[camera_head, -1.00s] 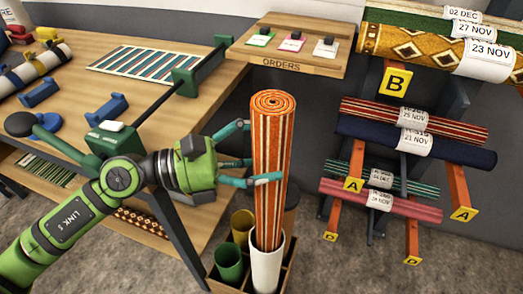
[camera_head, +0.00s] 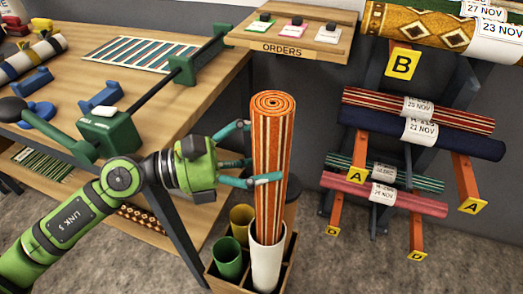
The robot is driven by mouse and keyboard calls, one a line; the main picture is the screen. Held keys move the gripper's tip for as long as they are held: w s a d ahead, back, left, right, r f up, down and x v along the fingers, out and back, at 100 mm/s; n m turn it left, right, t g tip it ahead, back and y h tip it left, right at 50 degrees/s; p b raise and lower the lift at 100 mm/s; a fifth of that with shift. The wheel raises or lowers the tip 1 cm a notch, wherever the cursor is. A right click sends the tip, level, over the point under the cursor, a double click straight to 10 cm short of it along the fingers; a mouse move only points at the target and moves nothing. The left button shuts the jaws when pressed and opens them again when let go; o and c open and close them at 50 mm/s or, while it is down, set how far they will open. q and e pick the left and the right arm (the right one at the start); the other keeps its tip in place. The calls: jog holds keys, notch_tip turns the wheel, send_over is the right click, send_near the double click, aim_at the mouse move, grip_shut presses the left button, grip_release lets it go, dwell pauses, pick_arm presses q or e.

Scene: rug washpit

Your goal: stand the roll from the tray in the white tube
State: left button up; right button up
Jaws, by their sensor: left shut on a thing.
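An orange striped roll (camera_head: 272,165) stands upright with its lower end inside the white tube (camera_head: 267,265). The tube stands in a wooden divided crate (camera_head: 222,284) at the bottom middle. My left gripper (camera_head: 265,180), on the green arm from the left, is shut on the roll around its middle, above the tube's rim. One finger is in front of the roll; part of the other is hidden. The roll's bottom end is hidden inside the tube. My right gripper is not in view.
A green tube (camera_head: 228,258) and a yellow tube (camera_head: 242,223) stand beside the white one. A workbench (camera_head: 150,120) fills the left. An orders shelf (camera_head: 290,38) is above. A rack with rolls (camera_head: 415,120) stands at right.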

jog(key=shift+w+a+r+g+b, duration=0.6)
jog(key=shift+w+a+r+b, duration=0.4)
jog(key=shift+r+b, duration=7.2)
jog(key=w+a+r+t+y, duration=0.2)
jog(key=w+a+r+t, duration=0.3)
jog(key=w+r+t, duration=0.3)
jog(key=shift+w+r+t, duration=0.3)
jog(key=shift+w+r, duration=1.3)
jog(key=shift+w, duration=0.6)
